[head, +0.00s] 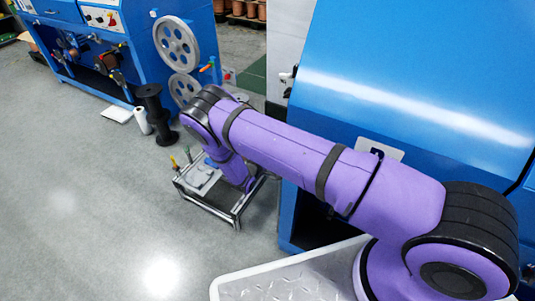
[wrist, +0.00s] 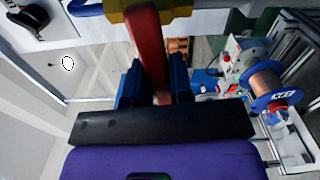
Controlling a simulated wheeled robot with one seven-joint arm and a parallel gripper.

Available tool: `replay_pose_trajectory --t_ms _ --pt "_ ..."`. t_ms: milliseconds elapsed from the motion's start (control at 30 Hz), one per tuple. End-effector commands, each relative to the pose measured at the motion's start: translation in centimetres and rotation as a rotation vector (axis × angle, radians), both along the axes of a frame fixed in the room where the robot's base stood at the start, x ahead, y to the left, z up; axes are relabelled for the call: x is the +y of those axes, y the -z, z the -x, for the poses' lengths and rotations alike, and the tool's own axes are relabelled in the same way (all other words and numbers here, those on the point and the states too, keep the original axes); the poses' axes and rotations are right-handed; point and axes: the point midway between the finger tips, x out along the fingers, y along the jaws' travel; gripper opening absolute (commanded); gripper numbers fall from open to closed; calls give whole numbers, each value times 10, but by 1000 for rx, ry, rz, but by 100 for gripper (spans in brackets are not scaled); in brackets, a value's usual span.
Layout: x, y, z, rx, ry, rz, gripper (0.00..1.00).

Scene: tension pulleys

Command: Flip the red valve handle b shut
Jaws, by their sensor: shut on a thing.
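A red handle (wrist: 150,45) runs down from a yellow body (wrist: 178,11) at the top of the wrist view. My gripper (wrist: 156,76) has its two blue fingers on either side of the red handle and is shut on it. The handle's lower end is between the fingers, close to the dark palm bar. No letter marking the handle shows. In the head view my purple arm reaches down to a low metal-framed cart, and my gripper is hidden behind the arm there.
The metal-framed cart (head: 222,213) stands on the grey floor beside a large blue machine (head: 420,70). A black spool (head: 152,108) and a white roll (head: 142,121) stand behind it. A copper wire spool (wrist: 270,88) is at right in the wrist view. The floor at left is clear.

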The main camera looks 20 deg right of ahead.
Motion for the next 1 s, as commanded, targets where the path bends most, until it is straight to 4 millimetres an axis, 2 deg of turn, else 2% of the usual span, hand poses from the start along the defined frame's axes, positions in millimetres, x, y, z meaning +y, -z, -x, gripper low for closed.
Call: replay_pose_trajectory --t_ms 300,800,833,900,1000 --pt "1 -4 1 -70 0 -70 0" --pt "1 -5 1 -79 0 -82 0" --pt "1 -5 1 -79 0 -82 28" --pt "1 -5 1 -80 0 -81 44" --pt "0 -5 1 -80 0 -81 47"
